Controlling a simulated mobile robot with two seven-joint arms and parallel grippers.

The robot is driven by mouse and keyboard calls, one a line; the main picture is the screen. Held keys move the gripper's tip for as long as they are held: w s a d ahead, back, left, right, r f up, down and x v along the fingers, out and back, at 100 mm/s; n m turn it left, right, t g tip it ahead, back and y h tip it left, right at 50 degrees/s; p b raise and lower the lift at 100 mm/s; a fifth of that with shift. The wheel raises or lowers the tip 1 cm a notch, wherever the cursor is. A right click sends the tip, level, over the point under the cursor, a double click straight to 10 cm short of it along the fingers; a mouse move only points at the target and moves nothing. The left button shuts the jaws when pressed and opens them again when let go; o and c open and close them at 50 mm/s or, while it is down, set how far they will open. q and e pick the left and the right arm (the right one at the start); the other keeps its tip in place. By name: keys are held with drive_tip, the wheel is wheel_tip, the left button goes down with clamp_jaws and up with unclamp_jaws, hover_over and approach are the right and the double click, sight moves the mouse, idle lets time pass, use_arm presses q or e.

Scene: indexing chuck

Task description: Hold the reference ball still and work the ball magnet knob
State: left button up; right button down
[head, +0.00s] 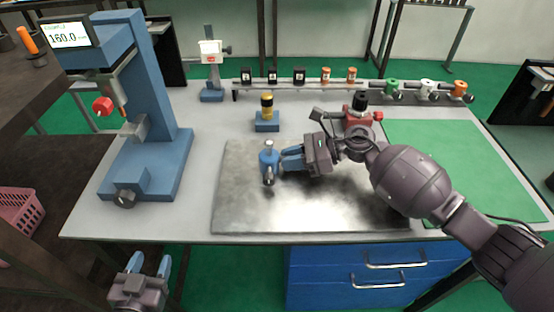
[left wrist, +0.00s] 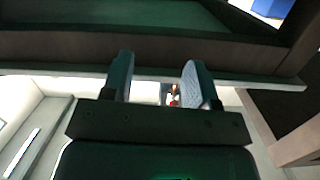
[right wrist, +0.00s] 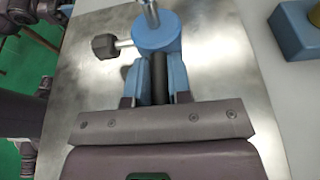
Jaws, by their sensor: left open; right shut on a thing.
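The reference ball stand is a small blue cylinder (head: 269,159) with a silver top, on the steel plate (head: 310,220). Its blue body (right wrist: 155,33) and silver post (right wrist: 150,12) show in the right wrist view. The dark magnet knob (right wrist: 103,46) sticks out sideways on a silver shaft; in the head view the knob (head: 268,179) faces the front. My right gripper (head: 285,160) comes from the right, its blue fingers shut on a dark bar (right wrist: 159,75) at the stand's body. My left gripper (head: 150,264) is open and empty, low in front of the table edge.
A blue measuring stand (head: 165,130) with a display is at the left. A gold piece on a blue block (head: 267,126) and a red fixture (head: 362,118) stand behind the plate. A rack (head: 300,83) runs along the back. A green mat (head: 460,160) lies right.

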use_arm(q)
drive_tip(key=shift+s+f+g, duration=0.25)
drive_tip(key=shift+f+g, duration=0.05)
drive_tip(key=shift+f, duration=0.3)
use_arm(e)
drive_tip(key=shift+f, duration=0.15)
drive_tip(key=c, duration=1)
unclamp_jaws()
use_arm(q)
drive_tip(key=shift+a, duration=0.1)
use_arm(e)
drive_tip(key=shift+o, duration=0.2)
drive_tip(key=shift+d, duration=0.1)
drive_tip(key=v, duration=1.2)
